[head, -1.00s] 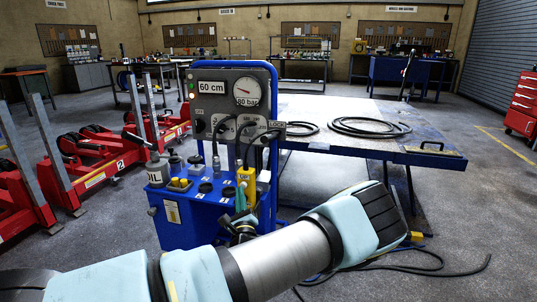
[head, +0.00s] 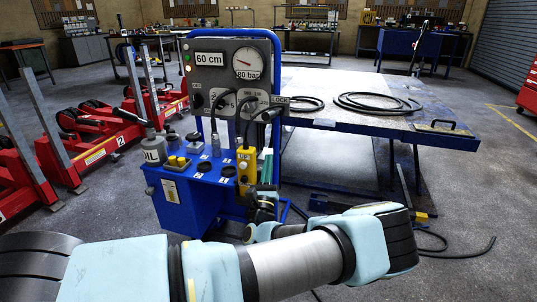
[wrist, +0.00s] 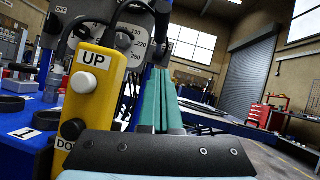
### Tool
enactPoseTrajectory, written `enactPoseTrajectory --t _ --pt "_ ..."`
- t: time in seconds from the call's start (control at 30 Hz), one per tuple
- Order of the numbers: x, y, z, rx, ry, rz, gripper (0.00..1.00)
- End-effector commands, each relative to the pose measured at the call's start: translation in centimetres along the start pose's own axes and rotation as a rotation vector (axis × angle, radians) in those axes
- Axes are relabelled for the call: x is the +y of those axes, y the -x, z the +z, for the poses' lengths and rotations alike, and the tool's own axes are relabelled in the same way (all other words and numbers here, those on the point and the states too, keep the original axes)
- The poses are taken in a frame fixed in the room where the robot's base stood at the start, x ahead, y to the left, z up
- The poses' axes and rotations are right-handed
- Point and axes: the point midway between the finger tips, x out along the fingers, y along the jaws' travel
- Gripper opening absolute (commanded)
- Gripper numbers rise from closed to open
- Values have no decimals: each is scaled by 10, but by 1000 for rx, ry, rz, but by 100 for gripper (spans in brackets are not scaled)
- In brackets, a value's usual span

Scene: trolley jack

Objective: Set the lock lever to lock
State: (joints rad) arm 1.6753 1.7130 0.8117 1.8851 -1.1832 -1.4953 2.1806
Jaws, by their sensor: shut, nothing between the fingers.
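The trolley's control panel (head: 215,88) stands upright in the head view, with a LOCK sign (head: 280,99) at its right edge. A dark part (head: 271,115) sits just below the sign; I cannot tell whether it is the lock lever or a cable end. My gripper (head: 266,158) points up, its teal fingers together and empty, below the sign and just right of the yellow pendant (head: 246,165). In the wrist view the shut fingers (wrist: 168,85) rise right of the pendant (wrist: 92,95), which shows an UP label.
A blue lift table (head: 375,115) with coiled black hoses (head: 378,104) stands behind on the right. Red jacks (head: 85,140) stand on the left. An oil can (head: 150,148) and small fittings crowd the blue trolley shelf. Black cables loop before the panel.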

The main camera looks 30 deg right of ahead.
Motion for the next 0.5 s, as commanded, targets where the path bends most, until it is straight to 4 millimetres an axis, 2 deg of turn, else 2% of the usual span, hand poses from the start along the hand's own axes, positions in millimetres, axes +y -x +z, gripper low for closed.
enactPoseTrajectory --t 0.3,0.4,0.5 --pt "0 -68 3 -2 3 -1 0" --pt "0 -86 4 -2 1 0 0" --pt "-1 -96 17 -1 0 0 0"
